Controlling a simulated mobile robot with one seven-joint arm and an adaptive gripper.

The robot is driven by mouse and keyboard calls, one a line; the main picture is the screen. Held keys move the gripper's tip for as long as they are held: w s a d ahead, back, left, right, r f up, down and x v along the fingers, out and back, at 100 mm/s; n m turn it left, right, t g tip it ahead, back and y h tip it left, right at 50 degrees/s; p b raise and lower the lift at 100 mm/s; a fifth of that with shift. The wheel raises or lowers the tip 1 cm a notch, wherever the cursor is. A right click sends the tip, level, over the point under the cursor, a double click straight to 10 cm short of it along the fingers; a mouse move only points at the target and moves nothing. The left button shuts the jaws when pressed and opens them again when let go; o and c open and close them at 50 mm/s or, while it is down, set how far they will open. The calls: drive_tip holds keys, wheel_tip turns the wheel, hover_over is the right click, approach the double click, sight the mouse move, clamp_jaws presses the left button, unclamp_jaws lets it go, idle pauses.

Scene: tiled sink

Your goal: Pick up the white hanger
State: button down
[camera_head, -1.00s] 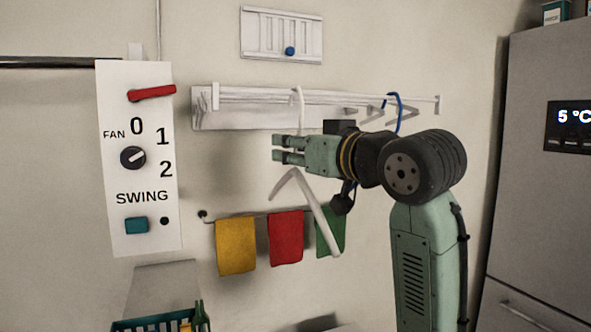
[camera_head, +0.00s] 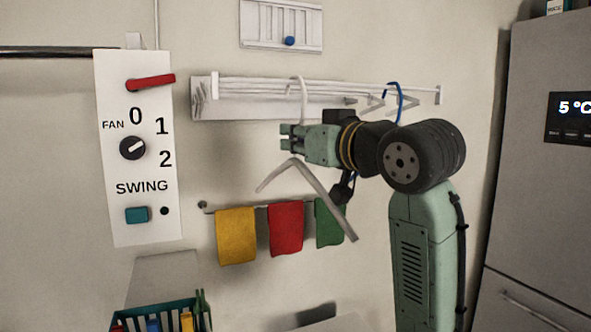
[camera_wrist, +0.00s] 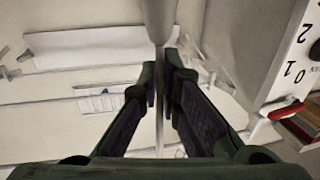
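The white hanger has its hook (camera_head: 303,100) up at the rail and its two slanting arms (camera_head: 325,200) below my gripper, tilted with the right arm lower. My gripper (camera_head: 284,137) lies across the hanger's neck, hiding it, just below the rail. Its fingers are close together with a narrow gap. In the wrist view, the fingers (camera_wrist: 162,85) stand on either side of a thin pale rod of the hanger (camera_wrist: 159,125); they look closed on it, though the contact is small and hard to see.
The wall rail (camera_head: 235,90) holds other hangers, including a blue hook (camera_head: 397,103), to the right. Yellow (camera_head: 236,236), red (camera_head: 286,228) and green (camera_head: 329,222) cloths hang below. A fan panel (camera_head: 135,210) is left, a fridge (camera_head: 535,200) right.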

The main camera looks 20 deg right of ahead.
sight(295, 158)
idle(0.4)
drive_tip(key=shift+r+b, duration=0.4)
drive_tip(key=shift+r, duration=0.5)
drive_tip(key=shift+s+a+r+b, duration=0.1)
drive_tip(key=shift+s+r+b, duration=0.1)
drive_tip(key=shift+r+b, duration=0.15)
drive_tip(key=shift+s+a+r+b, duration=0.1)
drive_tip(key=shift+s+r+b, duration=0.1)
drive_tip(key=shift+r, duration=0.25)
drive_tip(key=s+a+r+b, duration=0.1)
drive_tip(key=s+a+b, duration=0.2)
drive_tip(key=s, duration=1.2)
drive_tip(key=shift+r+b, duration=0.3)
drive_tip(key=shift+b, duration=0.5)
drive_tip(key=shift+w, duration=0.1)
